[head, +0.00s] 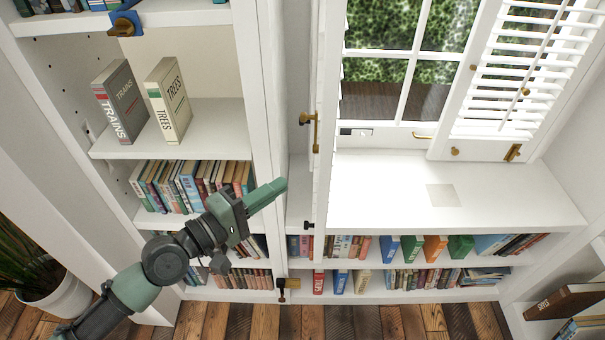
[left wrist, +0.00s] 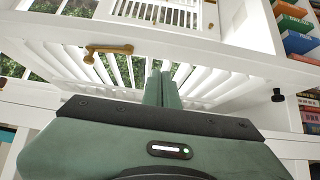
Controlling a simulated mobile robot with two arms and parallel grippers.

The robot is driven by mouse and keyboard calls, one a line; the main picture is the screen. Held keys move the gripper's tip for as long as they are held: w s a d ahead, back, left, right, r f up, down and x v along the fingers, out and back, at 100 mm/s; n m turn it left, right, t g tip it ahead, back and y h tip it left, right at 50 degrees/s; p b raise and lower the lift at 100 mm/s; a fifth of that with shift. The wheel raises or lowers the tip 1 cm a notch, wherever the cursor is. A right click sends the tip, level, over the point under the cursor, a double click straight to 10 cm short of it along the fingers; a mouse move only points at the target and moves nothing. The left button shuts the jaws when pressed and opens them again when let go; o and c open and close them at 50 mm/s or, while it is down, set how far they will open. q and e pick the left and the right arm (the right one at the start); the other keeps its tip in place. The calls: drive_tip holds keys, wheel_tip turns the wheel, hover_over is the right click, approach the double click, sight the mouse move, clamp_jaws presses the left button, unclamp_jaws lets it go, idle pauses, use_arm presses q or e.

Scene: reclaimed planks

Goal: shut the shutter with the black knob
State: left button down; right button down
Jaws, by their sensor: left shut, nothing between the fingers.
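The shutter with the black knob (head: 325,110) stands swung out from the window, seen nearly edge-on in the head view. Its black knob (head: 308,225) is near its lower end. In the left wrist view the white slatted shutter (left wrist: 215,85) spans the picture behind my fingers, with the black knob (left wrist: 278,95) at the right. My left gripper (head: 283,185) is shut and empty, left of the shutter and a little above the knob in the head view. Its fingertips (left wrist: 162,85) are together in the left wrist view; contact with the shutter cannot be told. My right gripper is not in view.
A second slatted shutter (head: 520,75) with a brass knob (head: 455,151) is at the right of the window. The white sill (head: 500,195) is bare apart from a pale square. Bookshelves (head: 215,118) flank my left arm. A brass handle (head: 308,118) projects near the shutter's edge.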

use_arm(q)
drive_tip(key=d+p, duration=0.1)
drive_tip(key=d, duration=0.1)
drive_tip(key=w+d+p, duration=0.1)
drive_tip(key=d, duration=0.2)
drive_tip(key=shift+w+d+f+p, duration=0.1)
drive_tip(key=shift+w+d+p, duration=0.2)
drive_tip(key=shift+p, duration=0.1)
